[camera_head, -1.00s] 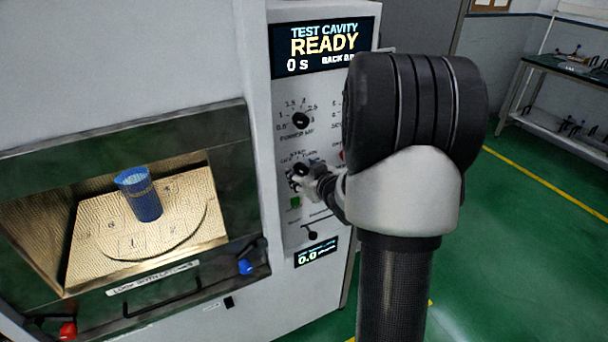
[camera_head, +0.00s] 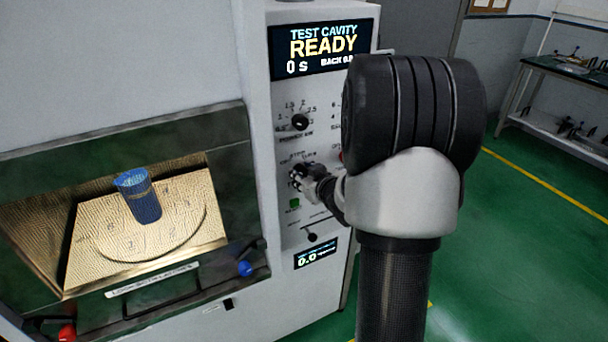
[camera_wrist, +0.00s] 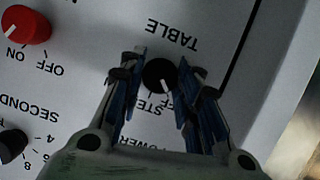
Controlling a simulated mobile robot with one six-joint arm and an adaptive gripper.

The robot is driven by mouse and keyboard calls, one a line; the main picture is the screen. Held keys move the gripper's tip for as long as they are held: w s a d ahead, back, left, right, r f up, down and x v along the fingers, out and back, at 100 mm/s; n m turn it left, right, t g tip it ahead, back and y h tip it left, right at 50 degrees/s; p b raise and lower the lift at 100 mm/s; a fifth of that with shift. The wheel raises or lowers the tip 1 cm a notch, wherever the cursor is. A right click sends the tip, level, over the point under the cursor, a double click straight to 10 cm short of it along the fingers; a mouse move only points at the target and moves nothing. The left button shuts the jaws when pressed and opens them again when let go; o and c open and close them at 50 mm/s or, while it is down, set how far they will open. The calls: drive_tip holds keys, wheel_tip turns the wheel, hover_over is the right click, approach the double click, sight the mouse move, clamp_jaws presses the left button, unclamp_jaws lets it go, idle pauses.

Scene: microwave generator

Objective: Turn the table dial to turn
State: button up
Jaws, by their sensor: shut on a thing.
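The table dial is a small black knob (camera_wrist: 159,74) with a pale pointer line, below the inverted word TABLE in the wrist view. Its pointer line faces the picture's bottom, near the partly covered OFF label; STEP is beside it. A further label by the right finger is hidden. My gripper (camera_wrist: 160,82) has one blue-padded finger on each side of the dial and is shut on it. In the head view my gripper (camera_head: 303,180) is at the panel and hides most of the dial.
A black power knob (camera_head: 300,122) sits above, under the READY display (camera_head: 323,45). A red knob (camera_wrist: 27,24) and a seconds knob (camera_wrist: 12,144) lie left in the wrist view. A blue cup (camera_head: 139,196) stands on the round plate (camera_head: 115,247) in the open cavity.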

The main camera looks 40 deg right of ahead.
drive_tip(key=shift+r+p, duration=0.1)
drive_tip(key=shift+p, duration=0.5)
drive_tip(key=m+p, duration=0.1)
drive_tip(key=p, duration=0.1)
drive_tip(key=m+y+p, duration=0.1)
drive_tip(key=p, duration=0.1)
drive_tip(key=shift+s+d+r+y, duration=0.1)
drive_tip(key=shift+d+r+y, duration=0.05)
drive_tip(key=shift+y, duration=0.15)
drive_tip(key=m+y+p, duration=0.1)
drive_tip(key=m+p, duration=0.1)
drive_tip(key=p, duration=0.1)
drive_tip(key=m+t+y+p, duration=0.1)
drive_tip(key=p, duration=0.2)
drive_tip(key=shift+d+m, duration=0.1)
drive_tip(key=shift+m, duration=0.3)
drive_tip(key=m+y+p, duration=0.1)
drive_tip(key=m+t+y+p, duration=0.1)
drive_tip(key=m, duration=0.1)
drive_tip(key=shift+d+f+t, duration=0.1)
drive_tip(key=shift+f+t, duration=0.2)
drive_tip(key=shift+f, duration=0.05)
drive_tip(key=shift+f+m+t+y+p, duration=0.15)
drive_tip(key=shift+m+t+y, duration=0.15)
drive_tip(key=shift+m, duration=0.7)
drive_tip(key=shift+m+t+y+p, duration=0.2)
drive_tip(key=shift+m+t, duration=0.2)
drive_tip(key=shift+m, duration=0.6)
drive_tip(key=o, duration=1.1)
drive_tip(key=shift+c, duration=0.2)
